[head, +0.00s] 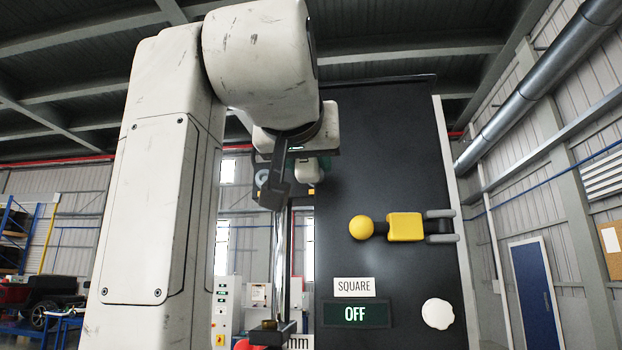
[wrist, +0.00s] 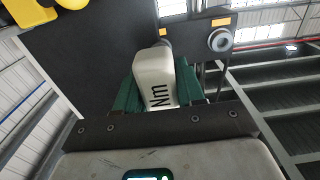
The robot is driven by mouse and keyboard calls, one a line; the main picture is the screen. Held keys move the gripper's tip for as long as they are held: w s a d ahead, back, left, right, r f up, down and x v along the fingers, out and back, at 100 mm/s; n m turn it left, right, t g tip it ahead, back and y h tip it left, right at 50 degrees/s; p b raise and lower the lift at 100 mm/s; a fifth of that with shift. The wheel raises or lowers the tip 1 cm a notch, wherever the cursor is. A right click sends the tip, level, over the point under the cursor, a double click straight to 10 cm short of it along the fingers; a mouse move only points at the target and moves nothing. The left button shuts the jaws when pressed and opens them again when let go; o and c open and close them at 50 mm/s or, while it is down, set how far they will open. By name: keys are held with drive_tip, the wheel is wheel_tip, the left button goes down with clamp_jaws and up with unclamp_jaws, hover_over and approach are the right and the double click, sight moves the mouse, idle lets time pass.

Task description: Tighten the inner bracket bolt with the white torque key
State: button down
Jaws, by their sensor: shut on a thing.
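In the wrist view the white torque key (wrist: 156,82), marked "Nm", stands between the two green fingers of my gripper (wrist: 155,75). My gripper is shut on it. The key's far end points to the dark bracket structure (wrist: 185,26) with orange labels. Whether that end touches anything there is hidden. I cannot make out the inner bracket bolt for certain. In the head view my arm hides most of the gripper area.
In the head view a dark panel (head: 390,185) stands right of my arm. It carries a yellow handle (head: 405,227), a "SQUARE" sign (head: 354,287), an "OFF" display (head: 355,313) and a white knob (head: 438,313). White cabinets (head: 226,308) stand lower left of the panel.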

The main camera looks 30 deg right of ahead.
idle(0.3)
drive_tip(key=shift+m, duration=0.8)
drive_tip(key=shift+n, duration=0.3)
drive_tip(key=shift+s+a, duration=0.15)
drive_tip(key=shift+s, duration=0.05)
drive_tip(key=shift+s+a, duration=0.2)
drive_tip(key=shift+s, duration=0.05)
drive_tip(key=shift+s+a, duration=0.2)
drive_tip(key=shift+s, duration=0.1)
drive_tip(key=shift+s+a, duration=0.2)
drive_tip(key=shift+s, duration=0.1)
drive_tip(key=shift+s+a, duration=0.15)
drive_tip(key=shift+s, duration=0.05)
